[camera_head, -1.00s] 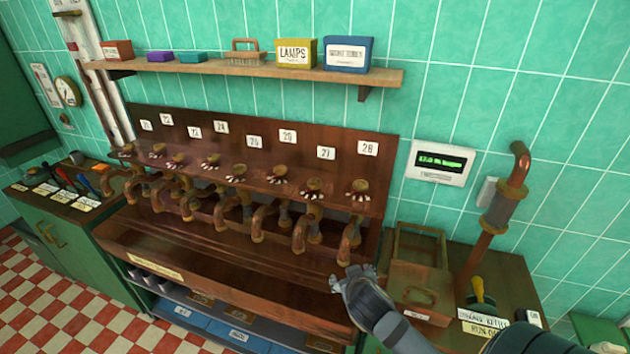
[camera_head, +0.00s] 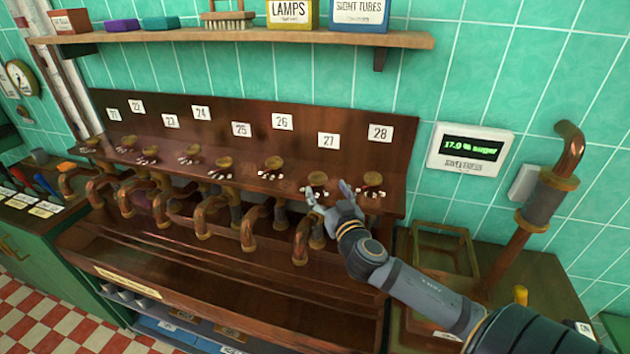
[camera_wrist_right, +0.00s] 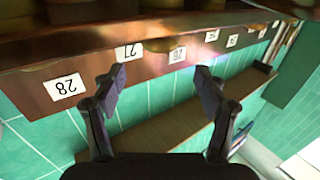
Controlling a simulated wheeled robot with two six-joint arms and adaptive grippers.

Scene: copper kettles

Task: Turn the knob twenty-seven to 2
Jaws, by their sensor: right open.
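Knob twenty-seven (camera_head: 318,179) is a small brass knob with white marks around its base. It sits on the dark wooden ledge below the label 27 (camera_head: 329,140). My right gripper (camera_head: 328,193) is open at this knob, its fingers at the near side and right of it. I cannot tell whether they touch it. The knob's pointing mark is too small to read. My left gripper is not in view.
Knob twenty-eight (camera_head: 373,179) stands close to the right of my gripper, and knob twenty-six (camera_head: 273,165) to the left. Copper spouts (camera_head: 302,240) hang below the ledge. A display (camera_head: 470,149) reads about 17.9 % sugar. A shelf (camera_head: 230,42) with boxes runs above.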

